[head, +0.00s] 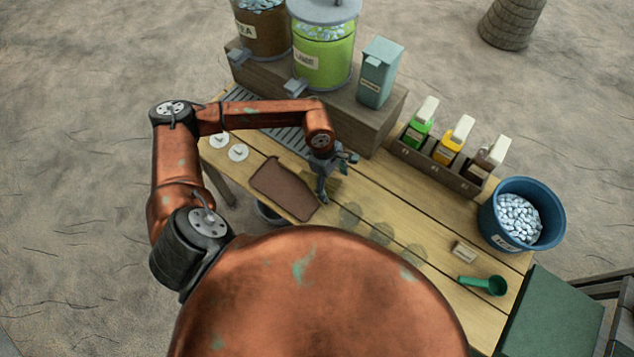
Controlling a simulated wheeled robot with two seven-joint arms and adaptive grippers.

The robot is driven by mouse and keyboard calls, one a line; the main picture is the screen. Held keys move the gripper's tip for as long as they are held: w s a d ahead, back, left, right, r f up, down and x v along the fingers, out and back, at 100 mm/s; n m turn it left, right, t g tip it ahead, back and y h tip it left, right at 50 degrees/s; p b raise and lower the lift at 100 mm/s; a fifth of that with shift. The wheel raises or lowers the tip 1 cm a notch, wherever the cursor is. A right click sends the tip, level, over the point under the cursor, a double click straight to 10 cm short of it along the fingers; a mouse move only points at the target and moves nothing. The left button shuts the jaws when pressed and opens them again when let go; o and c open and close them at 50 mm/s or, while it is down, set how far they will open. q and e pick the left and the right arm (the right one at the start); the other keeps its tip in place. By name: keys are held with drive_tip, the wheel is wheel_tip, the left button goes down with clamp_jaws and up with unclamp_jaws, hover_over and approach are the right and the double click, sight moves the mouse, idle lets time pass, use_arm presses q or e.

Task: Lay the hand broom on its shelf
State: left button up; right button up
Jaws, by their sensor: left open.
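I see no hand broom in the head view, and nothing that I can surely tell is its shelf. My left gripper (338,178) is open, over the wooden table (385,190) just right of a brown mat (284,188). Its fingers point down and toward the front, and I see nothing held between them. It is close to a see-through round thing on the table, and I cannot tell whether it touches it. My right gripper is not in view.
A wooden riser (378,125) holds two dispensers and a grey-green box (380,72). A bottle rack (440,170), a blue ice bucket (555,215), a green scoop (483,285) and a small block (465,251) are right. Two white discs (238,153) lie left. Faint round glasses (382,233) stand mid-table.

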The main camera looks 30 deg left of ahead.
sight(316, 181)
use_arm(q)
drive_tip(key=a+y, duration=0.1)
drive_tip(key=a, duration=0.2)
drive_tip(key=w+a+y, duration=0.1)
drive_tip(key=a, duration=0.2)
drive_tip(key=shift+w+a+f+y, duration=0.1)
drive_tip(key=shift+w+a+y, duration=0.1)
drive_tip(key=shift+a+y, duration=0.15)
drive_tip(key=shift+a+f, duration=0.2)
drive_tip(key=shift+f, duration=0.4)
drive_tip(key=shift+a+f, duration=0.2)
drive_tip(key=shift+f, duration=0.35)
drive_tip(key=shift+w+d+f, duration=0.1)
drive_tip(key=shift+f, duration=2.6)
drive_tip(key=shift+c, duration=0.5)
drive_tip(key=c, duration=1.2)
drive_tip(key=shift+r, duration=0.1)
drive_tip(key=shift+c, duration=0.2)
